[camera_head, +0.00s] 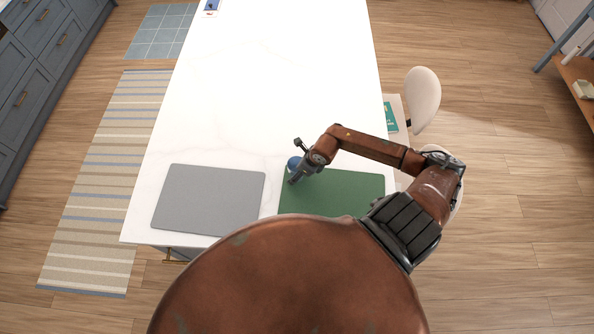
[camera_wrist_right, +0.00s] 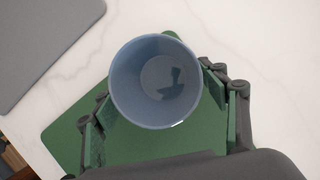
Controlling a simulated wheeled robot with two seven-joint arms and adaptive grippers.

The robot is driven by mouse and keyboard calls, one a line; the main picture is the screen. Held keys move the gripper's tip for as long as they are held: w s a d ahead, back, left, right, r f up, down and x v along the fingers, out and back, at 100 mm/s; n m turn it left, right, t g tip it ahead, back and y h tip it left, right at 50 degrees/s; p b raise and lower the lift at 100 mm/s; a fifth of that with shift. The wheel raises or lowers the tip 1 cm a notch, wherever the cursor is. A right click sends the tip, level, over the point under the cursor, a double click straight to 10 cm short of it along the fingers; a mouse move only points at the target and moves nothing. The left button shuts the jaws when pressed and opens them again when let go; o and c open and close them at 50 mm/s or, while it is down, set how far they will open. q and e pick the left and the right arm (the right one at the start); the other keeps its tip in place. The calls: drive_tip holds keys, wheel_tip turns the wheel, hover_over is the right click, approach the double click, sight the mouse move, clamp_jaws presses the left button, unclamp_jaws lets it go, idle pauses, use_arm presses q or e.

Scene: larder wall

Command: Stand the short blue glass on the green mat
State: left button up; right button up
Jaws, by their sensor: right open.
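The short blue glass (camera_head: 293,162) is at the far left corner of the green mat (camera_head: 335,192), partly hidden by my right gripper (camera_head: 297,164). In the right wrist view the blue glass (camera_wrist_right: 155,80) shows its round open mouth and looks upright and empty. It sits over the corner of the green mat (camera_wrist_right: 130,148); its underside is hidden, so contact with the mat cannot be seen clearly. My right gripper (camera_wrist_right: 160,102) is open, with one finger on either side of the glass. My left gripper is not in view.
A grey mat (camera_head: 209,199) lies on the white counter (camera_head: 265,80) left of the green mat. The counter beyond both mats is mostly clear, with a small blue item (camera_head: 211,6) at the far end. A pale chair (camera_head: 422,98) stands at the right side.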

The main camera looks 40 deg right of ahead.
drive_tip(key=shift+w, duration=0.25)
drive_tip(key=shift+s+r, duration=0.1)
drive_tip(key=shift+r, duration=0.1)
drive_tip(key=b+v, duration=0.1)
drive_tip(key=v, duration=0.3)
drive_tip(key=shift+s+d, duration=0.1)
drive_tip(key=shift+s, duration=0.1)
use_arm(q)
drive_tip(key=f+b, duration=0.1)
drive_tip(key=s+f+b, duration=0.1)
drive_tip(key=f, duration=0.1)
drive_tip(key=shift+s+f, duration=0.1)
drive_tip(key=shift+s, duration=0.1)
use_arm(e)
drive_tip(key=a+v, duration=0.1)
drive_tip(key=v, duration=0.6)
drive_tip(key=shift+d+r, duration=0.3)
drive_tip(key=shift+d, duration=0.1)
